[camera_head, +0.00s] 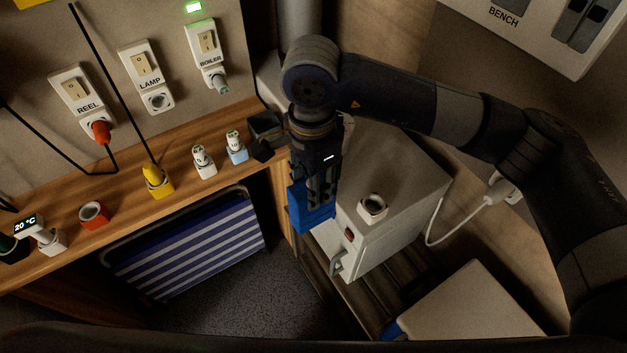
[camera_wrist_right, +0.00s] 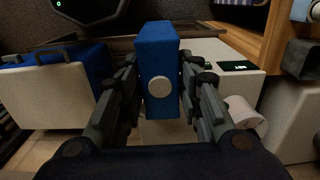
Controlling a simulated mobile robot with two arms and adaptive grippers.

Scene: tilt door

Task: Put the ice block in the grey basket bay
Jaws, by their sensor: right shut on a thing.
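The ice block is a blue block (camera_head: 308,217) with a pale round cap, seen clearly in the right wrist view (camera_wrist_right: 160,48). My right gripper (camera_head: 323,196) is shut on it, with a finger on each side. In the head view the block hangs beside the front left edge of a grey-white cabinet (camera_head: 400,190). The gripper hides part of the block and of the cabinet. I cannot make out a grey basket bay for certain. My left gripper is not in view.
The cabinet has a red switch (camera_head: 349,233), a front handle (camera_head: 338,264) and a socket on top. A wooden shelf (camera_head: 125,190) holds several plugs. Below it is a blue-and-white striped panel (camera_head: 195,245). A pale box (camera_head: 475,315) stands lower right. Dark floor lies between.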

